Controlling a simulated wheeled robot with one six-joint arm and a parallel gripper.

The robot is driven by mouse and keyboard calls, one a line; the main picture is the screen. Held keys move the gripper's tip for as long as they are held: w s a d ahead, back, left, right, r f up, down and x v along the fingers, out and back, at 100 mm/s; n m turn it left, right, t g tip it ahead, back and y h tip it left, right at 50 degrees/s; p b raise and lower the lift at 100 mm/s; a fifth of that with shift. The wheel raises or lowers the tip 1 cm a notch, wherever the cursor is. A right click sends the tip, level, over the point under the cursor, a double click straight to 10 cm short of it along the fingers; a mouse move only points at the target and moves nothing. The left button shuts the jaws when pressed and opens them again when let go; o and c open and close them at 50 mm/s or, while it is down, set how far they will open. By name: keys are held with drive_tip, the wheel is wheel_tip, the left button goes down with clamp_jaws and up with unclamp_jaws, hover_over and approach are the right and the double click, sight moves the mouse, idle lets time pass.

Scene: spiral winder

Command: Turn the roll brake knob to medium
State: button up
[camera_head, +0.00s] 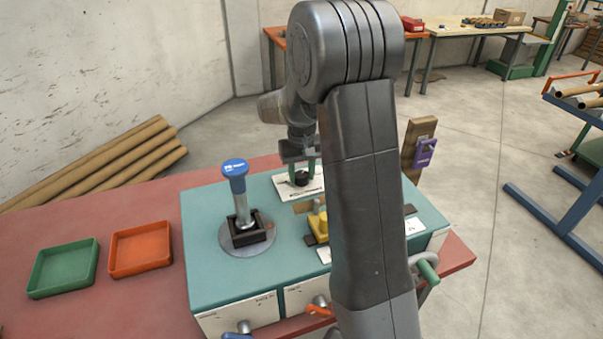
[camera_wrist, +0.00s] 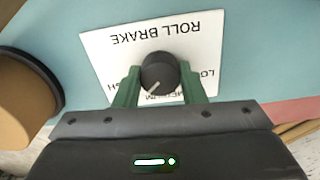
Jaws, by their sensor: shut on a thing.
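The roll brake knob (camera_wrist: 159,73) is a round black knob with a pale pointer line. It stands on a white label plate (camera_wrist: 190,42) that reads ROLL BRAKE, upside down in the wrist view. My gripper (camera_wrist: 159,92) is shut on the knob, with one green finger on each side. The pointer line aims down and slightly left in the wrist view, toward the partly hidden lower lettering, where MEDIUM is partly covered. In the head view the knob (camera_head: 300,178) shows below my gripper (camera_head: 304,170) at the back of the teal console (camera_head: 205,255).
A blue-topped lever (camera_head: 236,180) stands on the console left of the knob. A yellow part (camera_head: 318,226) and my arm are in front. A purple tag (camera_head: 425,152) on a brown post is at right. Green (camera_head: 63,267) and orange (camera_head: 140,249) trays lie at left.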

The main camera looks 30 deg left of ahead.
sight(302, 174)
drive_tip(key=n, duration=0.4)
drive_tip(key=shift+n, duration=0.3)
drive_tip(key=n, duration=0.4)
drive_tip(key=shift+n, duration=0.3)
drive_tip(key=o, duration=1)
wheel_tip(302, 174, up, 14)
drive_tip(key=b, duration=0.1)
drive_tip(key=shift+b, duration=0.3)
drive_tip(key=shift+f, duration=0.2)
